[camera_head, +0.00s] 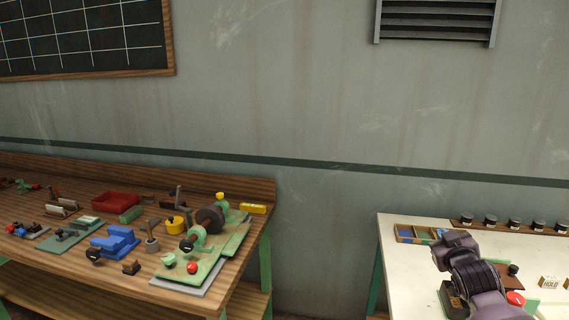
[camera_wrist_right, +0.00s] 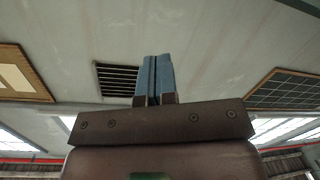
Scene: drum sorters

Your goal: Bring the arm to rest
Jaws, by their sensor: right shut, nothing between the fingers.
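My right arm (camera_head: 474,275) comes in at the lower right of the head view, over the white table. Its gripper (camera_head: 441,234) is small there and its fingers are hard to make out. In the right wrist view the two blue fingers of my right gripper (camera_wrist_right: 153,62) lie side by side, shut with nothing between them. They point up toward the wall and its vent (camera_wrist_right: 118,80). My left gripper is not in view.
The white table (camera_head: 405,270) carries a divided tray (camera_head: 405,235), a rack with several dark knobs (camera_head: 514,225), a red button (camera_head: 515,298) and a HOLD sign (camera_head: 549,282). A wooden workbench (camera_head: 60,258) with tools stands left. A gap separates them.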

